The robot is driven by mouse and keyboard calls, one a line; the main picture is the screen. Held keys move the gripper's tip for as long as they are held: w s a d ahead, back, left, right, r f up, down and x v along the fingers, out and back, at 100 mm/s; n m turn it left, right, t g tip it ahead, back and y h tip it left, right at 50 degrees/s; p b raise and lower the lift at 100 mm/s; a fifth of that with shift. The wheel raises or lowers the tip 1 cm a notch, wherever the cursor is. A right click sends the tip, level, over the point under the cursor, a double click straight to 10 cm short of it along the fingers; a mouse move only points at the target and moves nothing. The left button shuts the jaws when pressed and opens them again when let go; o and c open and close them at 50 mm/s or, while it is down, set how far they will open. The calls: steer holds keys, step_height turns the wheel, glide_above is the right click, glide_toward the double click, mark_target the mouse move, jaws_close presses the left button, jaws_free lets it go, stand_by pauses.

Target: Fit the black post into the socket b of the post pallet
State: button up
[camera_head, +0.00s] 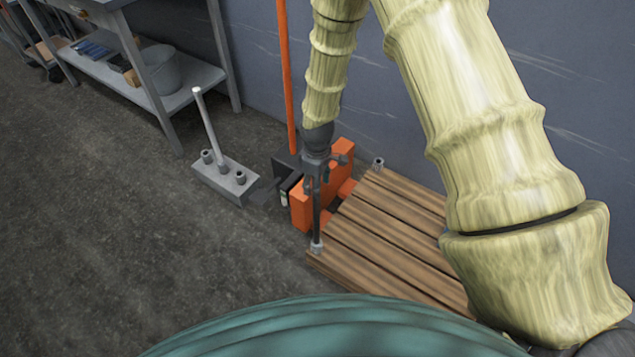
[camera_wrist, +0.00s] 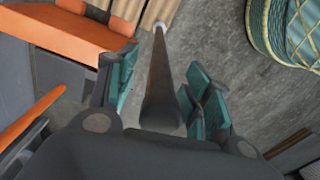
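The black post (camera_head: 317,215) stands close to upright, its lower end at a small grey socket (camera_head: 317,248) on the near-left corner of the wooden post pallet (camera_head: 395,228). How deep it sits is too small to tell. Another grey socket (camera_head: 379,164) is on the pallet's far-left corner; no letters are readable. My gripper (camera_head: 321,178) is around the upper part of the post. In the wrist view, the post (camera_wrist: 161,85) runs between the teal fingers of my gripper (camera_wrist: 157,95). The fingers are spread, with a visible gap on the left; the right finger is very near the post.
An orange pallet-truck body (camera_head: 322,187) with a tall orange handle stands right behind the post. A grey block (camera_head: 226,180) with a light post and empty sockets sits on the floor to the left. A metal shelf (camera_head: 180,77) is at the back left.

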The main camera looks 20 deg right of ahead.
step_height(320, 180, up, 12)
stand_by(0.8)
stand_by(0.3)
